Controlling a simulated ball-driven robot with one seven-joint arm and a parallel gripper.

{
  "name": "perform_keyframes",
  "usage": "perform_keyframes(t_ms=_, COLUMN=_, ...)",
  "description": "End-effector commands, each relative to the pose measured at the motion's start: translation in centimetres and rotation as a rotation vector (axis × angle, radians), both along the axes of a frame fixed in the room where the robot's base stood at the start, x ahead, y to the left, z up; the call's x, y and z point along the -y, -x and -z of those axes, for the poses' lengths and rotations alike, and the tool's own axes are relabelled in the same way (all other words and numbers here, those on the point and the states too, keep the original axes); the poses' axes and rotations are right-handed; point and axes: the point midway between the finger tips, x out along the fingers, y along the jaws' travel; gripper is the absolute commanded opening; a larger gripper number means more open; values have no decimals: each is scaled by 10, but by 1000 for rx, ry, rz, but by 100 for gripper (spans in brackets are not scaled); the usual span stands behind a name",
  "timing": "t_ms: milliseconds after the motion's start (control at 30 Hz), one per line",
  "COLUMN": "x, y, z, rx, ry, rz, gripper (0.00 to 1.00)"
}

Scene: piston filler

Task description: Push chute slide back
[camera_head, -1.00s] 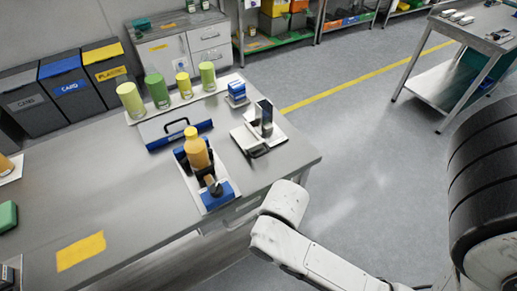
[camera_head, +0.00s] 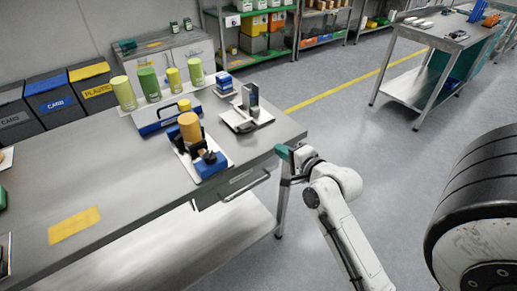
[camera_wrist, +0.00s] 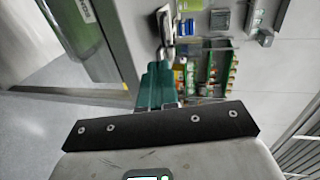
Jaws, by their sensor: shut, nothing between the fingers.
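The piston filler, with a yellow cylinder (camera_head: 190,127) over a blue block (camera_head: 211,165), stands near the table's front edge. Behind it is a white-and-blue unit (camera_head: 158,121) with a dark handle. To its right, a white plate (camera_head: 258,118) carries a grey upright part (camera_head: 250,96). I cannot tell for sure which part is the chute slide. My gripper (camera_head: 285,153), with teal fingers, is shut and empty by the table's right front corner, apart from these devices. The fingers also show in the wrist view (camera_wrist: 158,84).
Several green and yellow cylinders (camera_head: 147,84) stand in a row at the table's back. A small blue stack (camera_head: 224,83) is beside them. A drawer handle (camera_head: 245,187) sticks out below the front edge. The floor to the right (camera_head: 340,130) is clear.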

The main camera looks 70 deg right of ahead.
Motion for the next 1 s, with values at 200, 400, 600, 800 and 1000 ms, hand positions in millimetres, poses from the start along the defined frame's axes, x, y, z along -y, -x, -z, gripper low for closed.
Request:
perform_keyframes(t_ms=200, x=13, y=-9, z=-2, rx=37, ry=-12, rz=21, gripper=0)
perform_keyframes(t_ms=400, x=30, y=-38, z=6, rx=36, ry=-11, rz=19, gripper=0)
perform_keyframes(t_ms=600, x=50, y=-68, z=14, rx=35, ry=-11, rz=19, gripper=0)
perform_keyframes(t_ms=800, x=66, y=-94, z=21, rx=33, ry=-11, rz=19, gripper=0)
perform_keyframes(t_ms=1000, x=76, y=-108, z=26, rx=33, ry=-12, rz=19, gripper=0)
